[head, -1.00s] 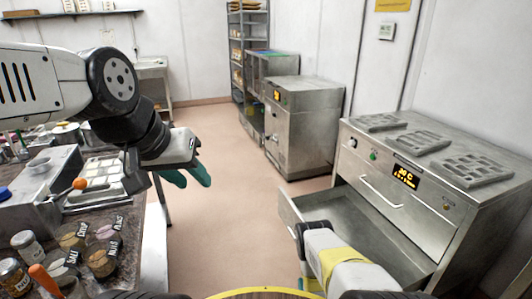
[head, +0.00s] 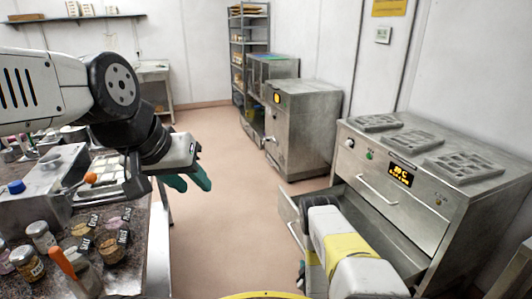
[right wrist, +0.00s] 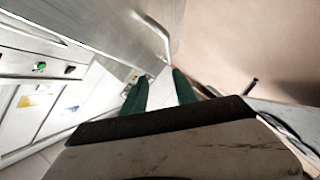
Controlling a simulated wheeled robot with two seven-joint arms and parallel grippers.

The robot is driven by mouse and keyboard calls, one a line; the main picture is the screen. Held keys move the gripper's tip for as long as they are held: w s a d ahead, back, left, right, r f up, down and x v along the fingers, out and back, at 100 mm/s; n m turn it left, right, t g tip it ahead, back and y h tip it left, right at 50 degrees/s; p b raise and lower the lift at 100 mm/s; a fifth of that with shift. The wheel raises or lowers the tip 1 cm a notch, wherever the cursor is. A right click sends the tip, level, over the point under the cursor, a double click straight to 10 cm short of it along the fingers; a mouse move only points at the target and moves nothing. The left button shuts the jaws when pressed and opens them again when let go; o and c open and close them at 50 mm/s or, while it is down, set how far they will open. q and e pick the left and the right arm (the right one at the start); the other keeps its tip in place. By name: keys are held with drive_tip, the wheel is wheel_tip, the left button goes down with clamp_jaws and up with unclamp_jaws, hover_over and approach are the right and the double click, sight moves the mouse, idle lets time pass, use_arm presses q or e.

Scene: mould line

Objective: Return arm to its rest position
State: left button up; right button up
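My left arm reaches in from the left in the head view. Its gripper (head: 188,181) hangs over the floor just right of the counter, with two teal fingers apart and nothing between them. My right arm, white with a yellow band, crosses in front of the open drawer (head: 395,240) of the steel machine; its gripper is mostly hidden in the head view. In the right wrist view, the right gripper (right wrist: 158,85) shows two green fingers apart with nothing held. A metal bar handle (right wrist: 158,32) shows beyond the fingertips.
The steel machine (head: 440,215) carries several grey moulds on top. A metal cabinet (head: 303,130) stands behind it. The counter (head: 135,255) at left holds jars, a grey box and trays. The floor (head: 235,225) between is clear.

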drive_tip(key=w+d+r+m+g, duration=0.1)
drive_tip(key=w+r+m, duration=0.1)
drive_tip(key=w+r, duration=0.6)
drive_tip(key=w+d+r+m+g, duration=0.15)
drive_tip(key=w+r, duration=0.25)
drive_tip(key=r, duration=0.8)
wheel_tip(320, 180, up, 20)
drive_tip(key=s+a+m+g, duration=0.2)
drive_tip(key=m, duration=0.1)
drive_tip(key=s+a+r+m+g+y, duration=0.2)
drive_tip(key=s+r, duration=1.3)
drive_tip(key=r, duration=0.1)
drive_tip(key=s+r+g, duration=0.1)
drive_tip(key=s+r, duration=0.1)
drive_tip(key=s, duration=1)
drive_tip(key=s+a+r+m+g, duration=0.1)
drive_tip(key=s+r, duration=0.1)
drive_tip(key=s, duration=1.1)
drive_tip(key=shift+a+r, duration=0.2)
drive_tip(key=shift+r, duration=0.1)
